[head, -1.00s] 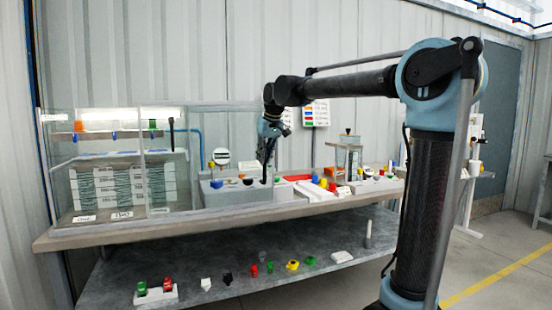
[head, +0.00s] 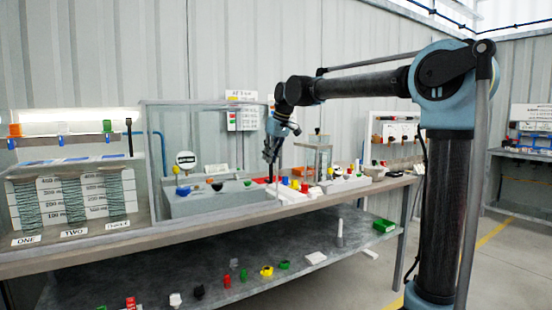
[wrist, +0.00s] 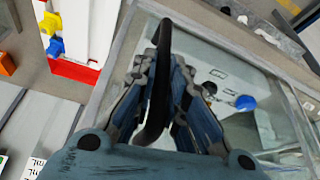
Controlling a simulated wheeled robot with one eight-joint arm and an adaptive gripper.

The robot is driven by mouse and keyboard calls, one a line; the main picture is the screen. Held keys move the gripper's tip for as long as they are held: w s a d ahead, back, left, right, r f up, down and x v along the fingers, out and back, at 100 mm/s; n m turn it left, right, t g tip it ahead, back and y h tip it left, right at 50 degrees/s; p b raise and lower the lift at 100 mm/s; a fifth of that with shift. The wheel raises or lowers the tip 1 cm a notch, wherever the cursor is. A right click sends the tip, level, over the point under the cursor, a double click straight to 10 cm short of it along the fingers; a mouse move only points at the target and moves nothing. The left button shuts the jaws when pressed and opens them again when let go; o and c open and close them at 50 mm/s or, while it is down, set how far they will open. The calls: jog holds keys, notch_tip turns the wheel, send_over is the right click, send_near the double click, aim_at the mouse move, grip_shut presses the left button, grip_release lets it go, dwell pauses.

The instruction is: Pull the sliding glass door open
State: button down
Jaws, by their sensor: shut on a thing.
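The sliding glass door (head: 205,103) is a clear pane in a grey frame. It stands along the bench front, to the right of the glass cabinet (head: 60,240), whose inside shows plainly. A dark curved handle (wrist: 162,38) rises at the door's edge in the wrist view. My gripper (head: 270,158) is at the right end of the pane; in the wrist view my gripper (wrist: 158,72) is shut on this handle, one finger on each side.
Behind the pane are a grey sink block (head: 205,203) and a round sign (head: 186,160). To the right, a white tray (head: 345,183) and a glass box (head: 318,160) stand close to my gripper. Several small coloured parts lie on the lower shelf (head: 250,250).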

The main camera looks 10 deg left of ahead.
jog(key=shift+w, duration=0.1)
jog(key=c, duration=1.6)
grip_release()
jog(key=shift+r, duration=0.1)
jog(key=v, duration=1.1)
jog(key=shift+d+r, duration=0.2)
jog(key=shift+r, duration=0.15)
